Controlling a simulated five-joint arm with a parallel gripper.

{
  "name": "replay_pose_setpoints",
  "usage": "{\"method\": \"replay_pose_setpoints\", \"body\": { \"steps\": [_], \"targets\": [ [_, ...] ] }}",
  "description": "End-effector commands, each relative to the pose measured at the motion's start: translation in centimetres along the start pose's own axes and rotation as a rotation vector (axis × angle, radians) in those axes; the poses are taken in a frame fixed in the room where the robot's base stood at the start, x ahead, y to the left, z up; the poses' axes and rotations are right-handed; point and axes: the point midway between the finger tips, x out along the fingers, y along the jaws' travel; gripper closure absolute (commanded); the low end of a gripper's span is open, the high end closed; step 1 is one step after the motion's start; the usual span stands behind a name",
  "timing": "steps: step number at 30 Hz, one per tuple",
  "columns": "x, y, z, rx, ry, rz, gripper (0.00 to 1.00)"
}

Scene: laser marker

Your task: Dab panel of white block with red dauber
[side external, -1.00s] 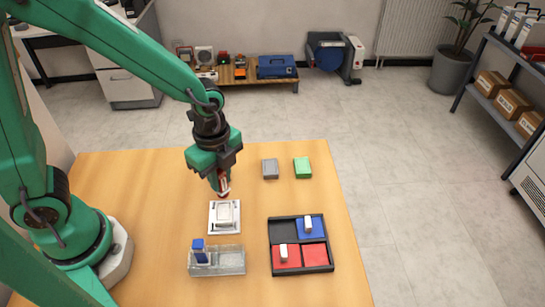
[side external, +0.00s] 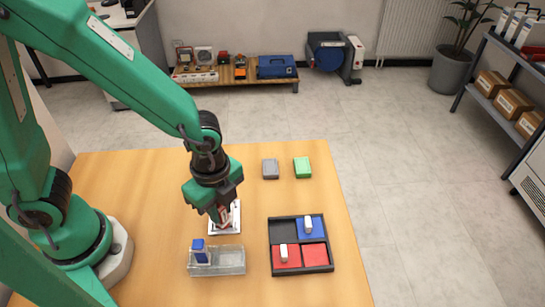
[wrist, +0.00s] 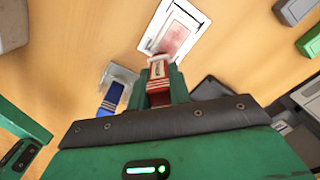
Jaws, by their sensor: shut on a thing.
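My gripper (side external: 221,218) is shut on the red dauber (wrist: 158,82), which has a white band and points down. The white block (side external: 237,211) sits on a pale plate on the table, largely hidden behind my gripper in the side view. In the wrist view the block's panel (wrist: 178,38) shows a pinkish-red patch within a white border. The dauber's far end overlaps the block's near edge there; I cannot tell whether they touch.
A clear tray (side external: 231,262) holding a blue dauber (side external: 200,252) stands in front of the block. To the right, a dark divided tray (side external: 301,272) has red and blue compartments with two small white pieces. Grey (side external: 270,169) and green (side external: 302,167) blocks lie behind, with bare table around.

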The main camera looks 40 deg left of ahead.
Motion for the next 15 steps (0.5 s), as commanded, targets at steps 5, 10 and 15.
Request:
{"method": "replay_pose_setpoints", "body": {
  "steps": [5, 10, 15],
  "targets": [
    [0.0, -0.8, 0.9, -0.004, 0.000, 0.001, 1.00],
    [0.0, -1.6, 1.7, -0.003, 0.000, 0.000, 1.00],
    [0.0, -2.8, 2.8, -0.004, 0.000, 0.001, 1.00]
  ]
}}
